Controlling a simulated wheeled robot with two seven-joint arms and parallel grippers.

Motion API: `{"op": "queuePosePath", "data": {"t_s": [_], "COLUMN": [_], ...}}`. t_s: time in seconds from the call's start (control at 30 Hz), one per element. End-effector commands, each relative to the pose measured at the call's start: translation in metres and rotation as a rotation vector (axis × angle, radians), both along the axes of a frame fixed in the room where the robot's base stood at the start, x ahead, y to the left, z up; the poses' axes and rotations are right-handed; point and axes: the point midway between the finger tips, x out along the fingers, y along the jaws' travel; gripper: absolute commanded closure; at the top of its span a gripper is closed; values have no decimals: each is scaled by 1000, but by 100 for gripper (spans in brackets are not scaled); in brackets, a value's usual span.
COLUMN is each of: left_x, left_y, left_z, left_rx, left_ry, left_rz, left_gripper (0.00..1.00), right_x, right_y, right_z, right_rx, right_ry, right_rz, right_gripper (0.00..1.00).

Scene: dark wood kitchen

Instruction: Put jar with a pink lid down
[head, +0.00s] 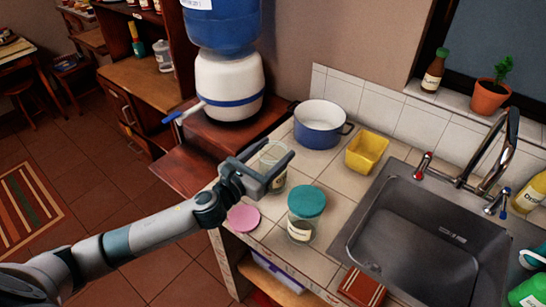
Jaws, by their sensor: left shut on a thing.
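A clear jar (272,180) with no lid on it shows between the fingers of my left gripper (276,149). The gripper is shut on the jar near its top, at the counter's left part. The jar looks upright; I cannot tell whether its base touches the counter. A pink lid (244,218) lies flat by the counter's left edge, below the gripper and apart from the jar. My right gripper is not in view.
A jar with a teal lid (305,203) stands close on the right. A blue-and-white pot (319,124) and a yellow container (366,152) stand behind. The sink (420,225) is on the right. A water dispenser (229,85) stands at the back left. Little tile (325,172) is free between them.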

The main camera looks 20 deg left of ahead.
Motion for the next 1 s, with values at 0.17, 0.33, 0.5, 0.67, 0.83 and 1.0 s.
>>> {"op": "queuePosePath", "data": {"t_s": [0.17,0.33,0.5,0.67,0.83,1.0], "left_x": [0,0,0,0,0,0], "left_y": [0,0,0,0,0,0], "left_z": [24,51,76,90,95,95], "left_rx": [1,1,2,-1,0,0], "left_ry": [-6,-8,-7,-5,-3,-2], "left_rz": [-3,-3,-3,-2,-1,-1], "left_gripper": [99,99,99,99,99,99], "right_x": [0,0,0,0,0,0], "right_y": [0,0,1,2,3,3], "right_z": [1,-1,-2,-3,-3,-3], "right_rx": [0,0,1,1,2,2], "right_ry": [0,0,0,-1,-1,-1], "right_rz": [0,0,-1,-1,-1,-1], "right_gripper": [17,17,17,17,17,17]}}
